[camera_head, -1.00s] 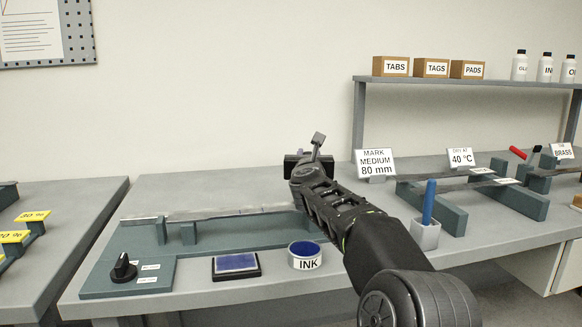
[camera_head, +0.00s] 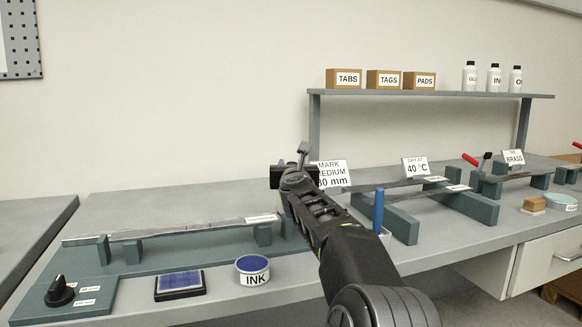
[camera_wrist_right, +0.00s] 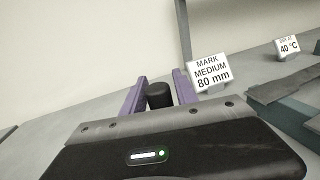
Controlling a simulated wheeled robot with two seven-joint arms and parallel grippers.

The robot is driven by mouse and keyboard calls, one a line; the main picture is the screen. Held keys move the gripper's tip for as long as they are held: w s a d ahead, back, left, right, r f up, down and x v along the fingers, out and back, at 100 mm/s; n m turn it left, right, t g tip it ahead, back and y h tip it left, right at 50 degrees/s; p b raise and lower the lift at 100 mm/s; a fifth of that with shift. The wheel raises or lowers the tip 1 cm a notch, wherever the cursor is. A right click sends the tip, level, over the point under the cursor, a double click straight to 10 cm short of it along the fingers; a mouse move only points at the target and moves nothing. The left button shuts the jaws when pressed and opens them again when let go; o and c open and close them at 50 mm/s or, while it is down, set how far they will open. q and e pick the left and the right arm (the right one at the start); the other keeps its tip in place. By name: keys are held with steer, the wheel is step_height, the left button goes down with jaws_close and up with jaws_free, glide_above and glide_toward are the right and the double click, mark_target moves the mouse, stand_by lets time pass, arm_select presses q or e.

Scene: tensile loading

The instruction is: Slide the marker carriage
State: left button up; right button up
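My right gripper (camera_head: 303,152) reaches over the bench near the sign reading MARK MEDIUM 80 mm (camera_head: 332,174). In the right wrist view its two purple fingers (camera_wrist_right: 160,90) stand a little apart, with a short black knob (camera_wrist_right: 160,97) filling the gap between them. What lies under the knob is hidden by the gripper body, and I cannot make out a marker carriage for certain. A long grey strip (camera_head: 170,229) lies across posts on a teal fixture (camera_head: 190,252), left of my right arm. The fixture's right end is partly behind my arm. My left gripper is not in view.
A black dial (camera_head: 60,292), a blue ink pad (camera_head: 180,284) and an INK pot (camera_head: 252,270) sit at the front left. A blue pen (camera_head: 379,210) stands right of my arm. Further right are a teal stand (camera_head: 400,223), the 40 °C sign (camera_head: 415,168) and a shelf (camera_head: 430,94).

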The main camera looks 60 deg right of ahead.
steer(key=shift+o, duration=0.9)
steer(key=shift+a, duration=0.1)
steer(key=v, duration=0.7)
steer(key=shift+s+a, duration=0.2)
steer(key=shift+a, duration=0.05)
